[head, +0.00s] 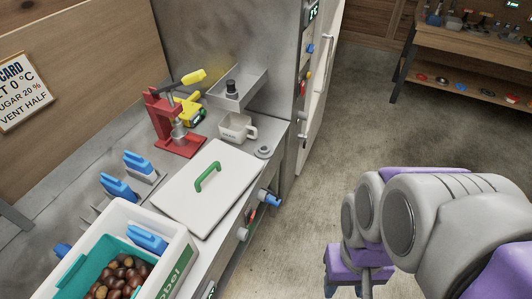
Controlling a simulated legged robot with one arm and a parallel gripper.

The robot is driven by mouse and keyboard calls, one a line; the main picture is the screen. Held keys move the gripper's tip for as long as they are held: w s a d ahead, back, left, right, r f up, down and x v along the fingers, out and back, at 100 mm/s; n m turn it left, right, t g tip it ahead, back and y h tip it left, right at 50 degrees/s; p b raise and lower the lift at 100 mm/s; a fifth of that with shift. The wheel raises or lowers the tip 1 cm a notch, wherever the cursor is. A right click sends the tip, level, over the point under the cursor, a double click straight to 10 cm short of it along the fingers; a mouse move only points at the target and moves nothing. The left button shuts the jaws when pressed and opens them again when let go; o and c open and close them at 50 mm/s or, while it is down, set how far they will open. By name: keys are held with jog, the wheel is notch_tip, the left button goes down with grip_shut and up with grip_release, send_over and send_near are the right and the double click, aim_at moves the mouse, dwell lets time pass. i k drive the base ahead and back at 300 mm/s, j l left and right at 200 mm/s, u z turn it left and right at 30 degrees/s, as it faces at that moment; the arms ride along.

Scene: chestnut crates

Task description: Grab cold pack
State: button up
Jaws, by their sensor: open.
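Several similar blue pieces are in the head view, and I cannot tell for sure which is the cold pack. One blue block (147,239) lies at the inner back side of a white box (178,263), beside chestnuts in a teal tray (74,268). Two more blue pieces, a nearer one (118,188) and a farther one (139,164), stand in slots on the grey counter behind the box. My gripper (346,285) is low at the bottom of the view, right of the counter, open and apart from all of these. Its tips are partly cut off.
A white lid with a green handle (207,176) lies on the counter. Beyond it are a red press (172,128), a yellow tool (189,110) and a white cup (236,128). Knobs (268,197) stick out from the counter front. Open floor (350,130) lies to the right.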

aim_at(151, 242)
jog(key=u, duration=1.85)
jog(key=j+u, duration=0.35)
